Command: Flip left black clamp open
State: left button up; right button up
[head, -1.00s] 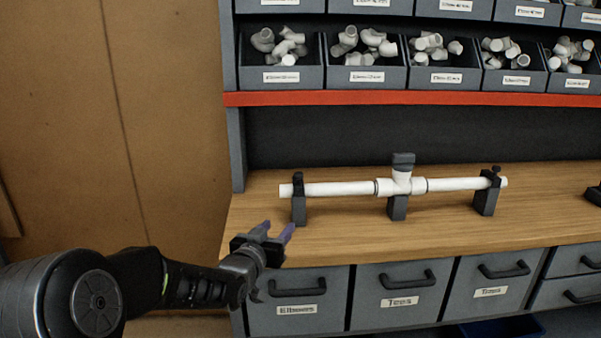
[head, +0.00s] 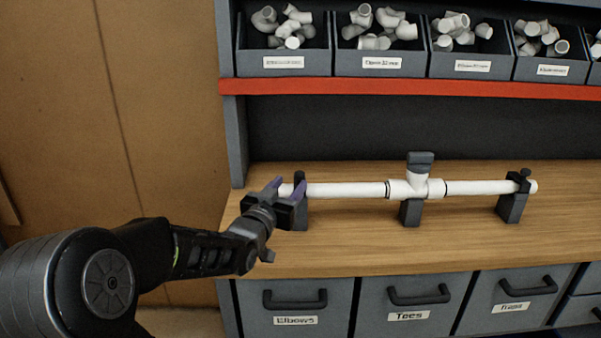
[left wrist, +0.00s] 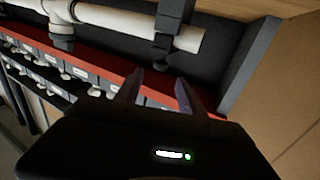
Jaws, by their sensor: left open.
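The left black clamp (head: 300,212) stands on the wooden bench at the left end of a white pipe (head: 345,190). Its top is partly hidden behind my gripper in the head view. It also shows in the left wrist view (left wrist: 168,22), over the pipe (left wrist: 125,18). My left gripper (head: 287,187) is open, its purple-grey fingertips near the pipe's left end and the clamp. In the left wrist view its fingers (left wrist: 158,92) are apart with nothing between them, and the clamp lies just beyond them. I cannot tell whether a finger touches it. My right gripper is not in view.
A middle holder (head: 411,212) supports the pipe's tee, and a right clamp (head: 513,205) holds the far end. A red shelf edge (head: 400,89) with bins of fittings runs above. The bench front (head: 400,255) is clear above the drawers.

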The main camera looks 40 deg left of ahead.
aim_at(298, 175)
pick_arm(q)
jog(key=p+x, duration=0.1)
jog(key=x, duration=0.6)
jog(key=shift+w, duration=0.2)
jog(key=shift+c, duration=0.4)
grip_shut()
dwell(0.8)
